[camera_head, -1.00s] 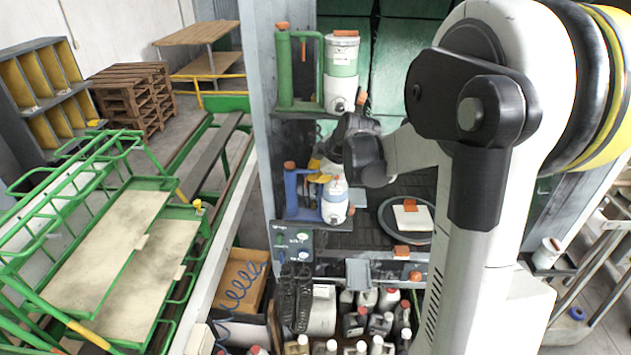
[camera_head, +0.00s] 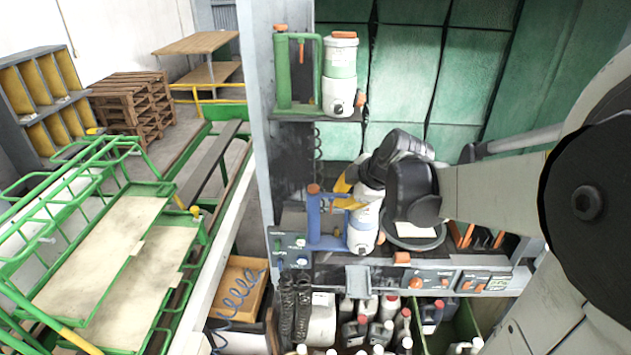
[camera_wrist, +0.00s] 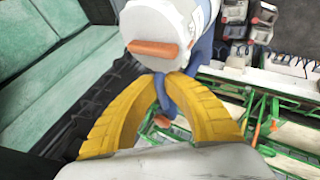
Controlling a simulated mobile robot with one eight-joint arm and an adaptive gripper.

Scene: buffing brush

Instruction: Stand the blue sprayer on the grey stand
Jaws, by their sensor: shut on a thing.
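The blue sprayer (camera_head: 361,232) is a white bottle with a blue frame and handle and orange ends. It looks upright, just behind the front control ledge. My gripper (camera_head: 345,194) has yellow fingers shut on its blue handle. In the wrist view the fingers (camera_wrist: 164,88) close around the blue handle, beside the sprayer's white top with an orange part (camera_wrist: 153,48). A small grey piece (camera_head: 358,278), perhaps the grey stand, is at the front ledge below the sprayer. I cannot tell whether the sprayer's bottom touches anything.
A green sprayer (camera_head: 341,85) stands on an upper shelf at left. A round dark tray (camera_head: 408,243) with a white pad lies partly behind my wrist. A panel with orange knobs (camera_head: 455,281) runs along the front. Several bottles (camera_head: 389,307) stand below.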

